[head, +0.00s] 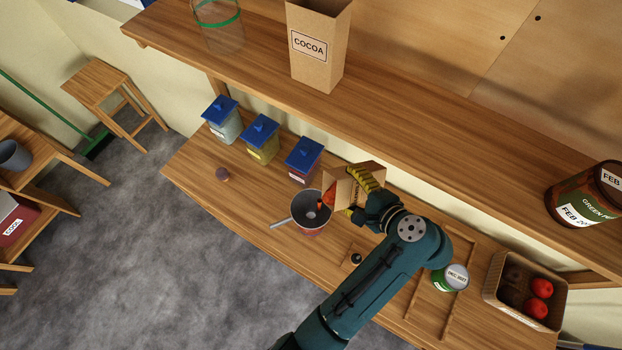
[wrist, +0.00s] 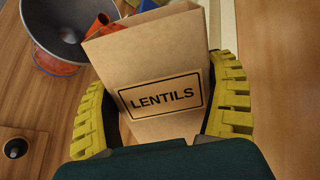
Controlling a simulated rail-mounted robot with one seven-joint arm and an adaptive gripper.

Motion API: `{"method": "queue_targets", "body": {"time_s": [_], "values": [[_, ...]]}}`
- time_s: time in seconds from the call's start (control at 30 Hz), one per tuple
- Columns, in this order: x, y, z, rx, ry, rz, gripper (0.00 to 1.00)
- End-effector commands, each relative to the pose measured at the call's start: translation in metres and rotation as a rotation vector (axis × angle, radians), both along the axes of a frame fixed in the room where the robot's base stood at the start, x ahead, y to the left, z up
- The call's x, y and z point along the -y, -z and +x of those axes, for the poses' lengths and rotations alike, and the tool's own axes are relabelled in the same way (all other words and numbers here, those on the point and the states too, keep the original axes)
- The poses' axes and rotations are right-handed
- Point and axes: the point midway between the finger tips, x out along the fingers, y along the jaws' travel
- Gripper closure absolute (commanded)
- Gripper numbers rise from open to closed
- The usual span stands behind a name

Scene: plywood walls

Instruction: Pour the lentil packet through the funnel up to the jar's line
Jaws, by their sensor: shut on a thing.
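My gripper (head: 362,190) is shut on the lentil packet (head: 345,188), a brown paper packet; its LENTILS label (wrist: 160,96) shows in the wrist view. The packet is tilted with its open mouth toward the funnel (head: 300,202). Orange-red lentils (head: 328,192) show at the mouth, above the funnel's right side. The funnel is a wide grey cone with a handle at its left; it also shows in the wrist view (wrist: 50,22). Something orange-red (wrist: 55,66) shows beneath its rim. The jar below is mostly hidden, and I cannot make out its line or level.
Three blue-lidded canisters (head: 262,140) stand behind the funnel. A can (head: 451,278) and a basket (head: 494,291) with red fruit are at the right. The upper shelf (head: 400,118) holds a cocoa box (head: 316,62) and a green-banded glass (head: 216,35). A small black knob (head: 356,259) lies nearby.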

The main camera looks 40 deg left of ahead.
Motion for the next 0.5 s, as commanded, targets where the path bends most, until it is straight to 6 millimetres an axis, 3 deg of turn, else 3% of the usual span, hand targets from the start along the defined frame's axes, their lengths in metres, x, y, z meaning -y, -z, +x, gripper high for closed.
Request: {"method": "queue_targets", "body": {"time_s": [0.5], "values": [[-0.0015, -0.0017, -0.0022, 0.040, 0.000, -0.016, 0.53]]}}
